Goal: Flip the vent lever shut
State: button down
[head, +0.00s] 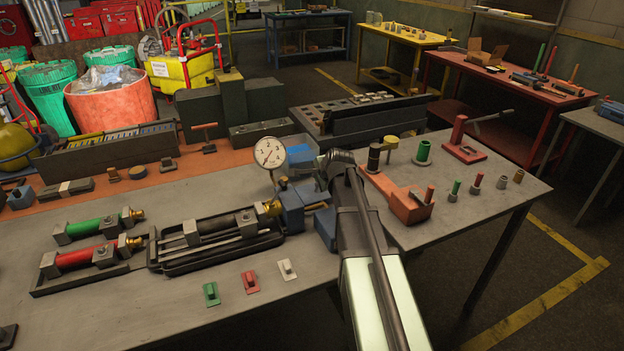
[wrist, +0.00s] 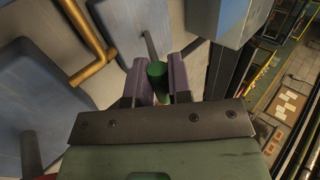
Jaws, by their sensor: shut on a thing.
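The vent lever, a thin grey rod with a green grip (wrist: 157,69), shows between my fingers in the wrist view. Its rod runs up the picture towards a blue block (wrist: 118,28). My gripper (wrist: 158,84) is shut on the green grip, with one finger on each side. In the head view my arm reaches to the blue blocks (head: 292,211) beside the round gauge (head: 269,153). My arm hides the lever and my fingertips there.
A brass pipe (wrist: 92,48) runs left of the lever. A black tray (head: 160,266) with a cylinder lies left of the blue blocks. Green, red and white tags (head: 250,282) lie in front. An orange block (head: 408,207) stands right of my arm.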

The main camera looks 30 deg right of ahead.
jog(key=shift+s, duration=0.1)
dwell(0.3)
jog(key=c, duration=1.1)
grip_release()
jog(key=shift+f, duration=0.1)
jog(key=p+v, duration=0.8)
jog(key=v, duration=0.2)
jog(key=shift+s+r, duration=0.25)
jog(key=shift+r, duration=0.1)
